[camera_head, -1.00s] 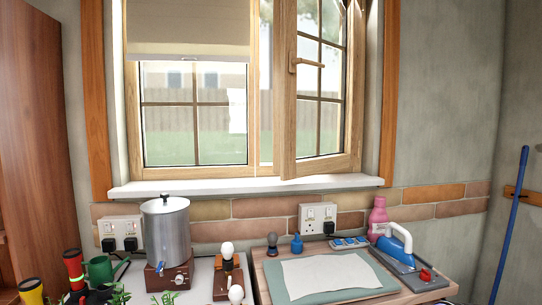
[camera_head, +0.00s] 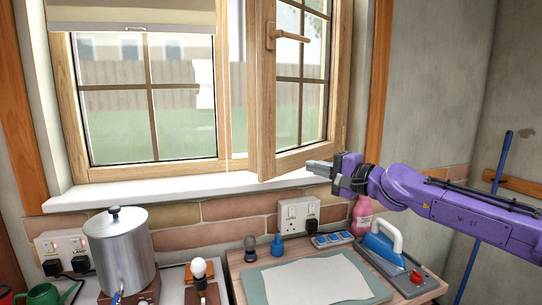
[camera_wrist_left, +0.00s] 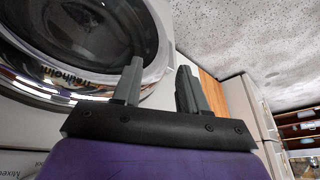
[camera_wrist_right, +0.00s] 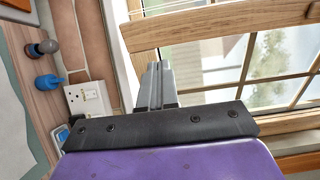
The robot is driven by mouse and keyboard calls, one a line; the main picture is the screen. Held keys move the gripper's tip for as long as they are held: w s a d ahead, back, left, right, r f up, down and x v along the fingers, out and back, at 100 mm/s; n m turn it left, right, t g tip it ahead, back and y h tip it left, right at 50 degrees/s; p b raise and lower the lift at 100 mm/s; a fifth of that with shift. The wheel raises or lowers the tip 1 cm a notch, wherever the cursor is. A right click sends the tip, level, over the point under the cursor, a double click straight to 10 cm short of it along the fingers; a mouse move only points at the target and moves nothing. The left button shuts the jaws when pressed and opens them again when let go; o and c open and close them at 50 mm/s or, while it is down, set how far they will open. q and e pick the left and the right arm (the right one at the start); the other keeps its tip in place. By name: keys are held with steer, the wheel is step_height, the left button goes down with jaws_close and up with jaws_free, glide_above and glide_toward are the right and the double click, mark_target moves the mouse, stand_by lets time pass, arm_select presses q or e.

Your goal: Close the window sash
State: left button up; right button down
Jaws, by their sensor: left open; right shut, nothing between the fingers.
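The window sash (camera_head: 262,100) is a wooden frame with panes, hinged at the right and swung inward, its free left edge standing out over the white sill (camera_head: 150,188). Its wooden handle (camera_head: 285,36) is high on that edge. My left gripper (camera_wrist_left: 158,80) is open and empty, seen only in the left wrist view.
Below the sill stand a metal urn (camera_head: 120,250), a socket (camera_head: 298,214), a pink bottle (camera_head: 363,214) and an iron (camera_head: 385,245) on a wooden board. A blue pole (camera_head: 488,215) leans at the right. A round-doored appliance (camera_wrist_left: 85,45) is near my left gripper.

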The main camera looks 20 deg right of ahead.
steer(key=p, duration=0.3)
glide_toward(268, 154)
steer(key=x, duration=0.5)
steer(key=shift+s, duration=0.1)
steer(key=shift+w+a+p, duration=0.3)
steer(key=shift+w+a, duration=0.1)
steer(key=shift+w, duration=0.2)
steer(key=shift+w+a+f, duration=0.1)
steer(key=shift+w+a, duration=0.05)
steer(key=shift+w, duration=0.15)
arm_select(q)
steer(key=r, duration=0.4)
steer(key=shift+s, duration=0.35)
